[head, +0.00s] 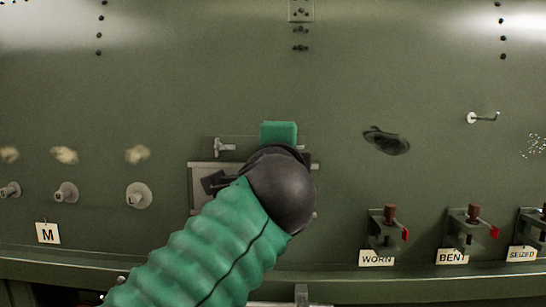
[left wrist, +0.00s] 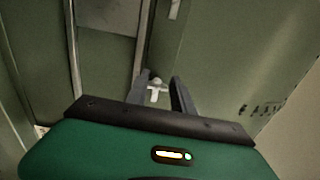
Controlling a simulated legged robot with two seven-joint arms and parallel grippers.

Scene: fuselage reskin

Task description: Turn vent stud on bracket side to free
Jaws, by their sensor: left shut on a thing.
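A pale T-shaped stud (left wrist: 157,92) sits between the two dark fingers of my left gripper (left wrist: 158,84) in the left wrist view. The gripper is shut on it, with its fingers on either side. In the head view my green-sleeved left arm and black wrist cover the right part of a grey vent panel (head: 203,172), and the fingertips and held stud are hidden. Another T-shaped stud (head: 224,147) stands clear above the panel, left of my wrist. My right gripper is in neither view.
Brackets marked WORN (head: 377,259), BENT (head: 452,257) and SEIZED (head: 523,254) stand at the right with red-tipped parts. A hook (head: 482,118) juts out above them. Round fittings (head: 138,195) and an M tag (head: 47,233) are at the left. A ledge (head: 420,288) runs below.

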